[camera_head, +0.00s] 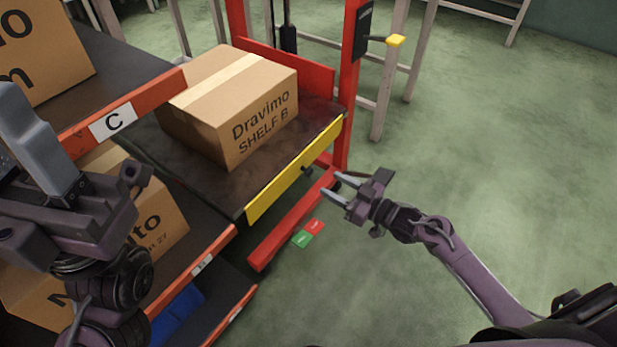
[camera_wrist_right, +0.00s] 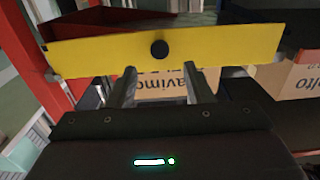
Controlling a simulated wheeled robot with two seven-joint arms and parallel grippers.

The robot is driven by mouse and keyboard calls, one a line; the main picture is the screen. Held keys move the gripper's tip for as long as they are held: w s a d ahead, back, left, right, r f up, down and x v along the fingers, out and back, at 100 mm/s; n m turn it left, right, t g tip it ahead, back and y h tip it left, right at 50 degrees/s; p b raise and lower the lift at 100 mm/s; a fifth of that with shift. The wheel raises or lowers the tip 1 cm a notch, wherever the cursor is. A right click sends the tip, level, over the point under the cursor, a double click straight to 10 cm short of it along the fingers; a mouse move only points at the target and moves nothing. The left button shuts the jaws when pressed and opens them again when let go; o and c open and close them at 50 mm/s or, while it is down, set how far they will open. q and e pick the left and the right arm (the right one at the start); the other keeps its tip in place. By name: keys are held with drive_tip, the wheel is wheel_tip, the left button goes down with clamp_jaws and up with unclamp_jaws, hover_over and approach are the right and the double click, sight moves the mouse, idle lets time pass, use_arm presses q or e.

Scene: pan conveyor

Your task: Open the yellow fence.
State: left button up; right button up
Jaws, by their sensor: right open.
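The yellow fence (camera_head: 296,169) is a long flat bar along the front edge of the dark lift platform, standing raised at its edge. In the right wrist view the yellow fence (camera_wrist_right: 100,52) spans the picture, with a round black knob (camera_wrist_right: 159,49) at its middle. My right gripper (camera_head: 333,189) is open and empty, just in front of and below the fence. Its two fingers (camera_wrist_right: 160,85) point toward the fence below the knob, apart from it as far as I can tell. My left gripper (camera_head: 38,140) is at the left edge; its jaw state is unclear.
A cardboard box (camera_head: 228,107) marked "Dravimo SHELF B" sits on the platform behind the fence. Orange-edged shelves (camera_head: 118,117) with boxes stand at left. A red post (camera_head: 348,90) with a black control box rises behind. Green and red floor buttons (camera_head: 308,233) lie below.

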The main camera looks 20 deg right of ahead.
sight(311, 173)
drive_tip(key=b+x, duration=0.2)
drive_tip(key=x, duration=0.4)
clamp_jaws()
